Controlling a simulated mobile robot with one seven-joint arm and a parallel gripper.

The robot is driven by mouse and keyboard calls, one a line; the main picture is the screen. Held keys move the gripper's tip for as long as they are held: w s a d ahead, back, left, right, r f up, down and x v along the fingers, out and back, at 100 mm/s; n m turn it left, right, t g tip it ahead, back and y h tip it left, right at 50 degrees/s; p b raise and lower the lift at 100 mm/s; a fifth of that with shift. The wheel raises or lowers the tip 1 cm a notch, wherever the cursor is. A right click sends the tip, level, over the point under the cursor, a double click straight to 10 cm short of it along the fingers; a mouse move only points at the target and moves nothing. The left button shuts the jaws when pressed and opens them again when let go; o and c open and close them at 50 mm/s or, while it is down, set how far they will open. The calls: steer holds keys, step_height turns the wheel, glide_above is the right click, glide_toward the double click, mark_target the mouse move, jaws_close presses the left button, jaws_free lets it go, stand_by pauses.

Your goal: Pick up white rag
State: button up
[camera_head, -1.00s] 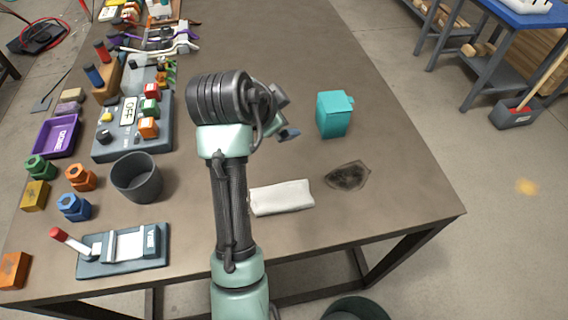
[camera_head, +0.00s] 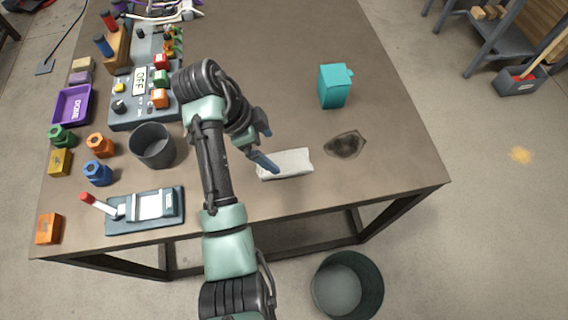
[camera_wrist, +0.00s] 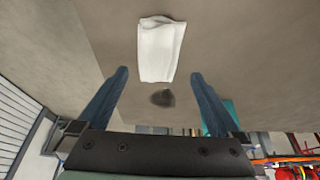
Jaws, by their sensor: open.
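The white rag (camera_head: 290,163) lies folded flat on the brown table, right of my arm in the head view. In the wrist view the rag (camera_wrist: 160,50) shows at the top centre, beyond the fingertips. My gripper (camera_head: 266,148) is open and empty, just above and beside the rag's left end in the head view. In the wrist view its two blue fingers (camera_wrist: 158,72) are spread wide, with the rag in line with the gap between them. I cannot tell the exact height above the table.
A dark stain (camera_head: 346,144) and a teal box (camera_head: 334,88) are right of the rag. A dark bin (camera_head: 348,286) is on the floor.

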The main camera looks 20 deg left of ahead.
mark_target(283, 161)
steer(key=shift+x, duration=3.35)
steer(key=shift+s+d+r, duration=0.1)
steer(key=shift+s+d, duration=0.05)
steer(key=c, duration=1.2)
